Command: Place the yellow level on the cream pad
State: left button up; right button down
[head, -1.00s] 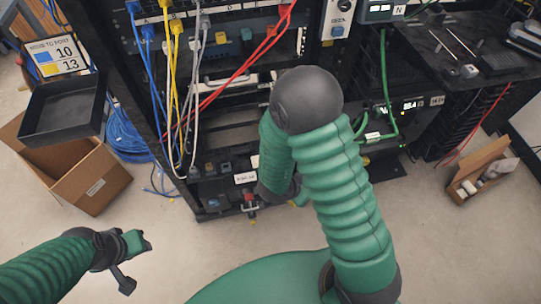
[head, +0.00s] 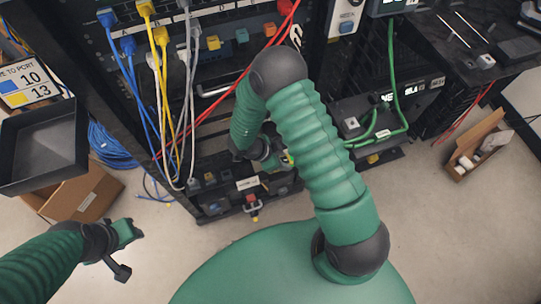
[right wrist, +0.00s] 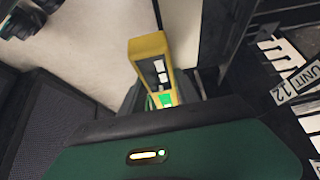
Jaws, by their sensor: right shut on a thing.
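The yellow level (right wrist: 147,48) shows in the right wrist view, standing out beyond the gripper's edge, with small pale windows and a green one. My right gripper (right wrist: 160,98) is shut on it. In the head view the right gripper (head: 284,161) is low in front of the rack, mostly hidden by my arm, with a speck of yellow at it. My left gripper (head: 128,250) is over the floor at the lower left, holding nothing visible; its jaw opening is unclear. I cannot make out the cream pad with certainty.
The rack (head: 205,120) with blue, yellow, grey and red cables stands ahead. A black tray (head: 42,148) and a cardboard box (head: 85,195) are at the left. A dark cart (head: 455,60) and a small open box (head: 475,145) are at the right. Floor in front is clear.

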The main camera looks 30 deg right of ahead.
jog(key=w, duration=0.3)
jog(key=w+a+f, duration=0.1)
jog(key=w, duration=0.1)
jog(key=shift+w+a+f+b, duration=0.1)
jog(key=shift+w+b, duration=0.05)
jog(key=shift+b, duration=0.15)
jog(key=f+b, duration=0.1)
jog(key=f, duration=0.2)
jog(key=shift+a, duration=0.2)
jog(key=shift+f, duration=0.1)
jog(key=c, duration=0.9)
grip_release()
jog(key=shift+d, duration=0.1)
jog(key=p+v, duration=0.2)
jog(key=v, duration=1)
jog(key=shift+p, duration=0.4)
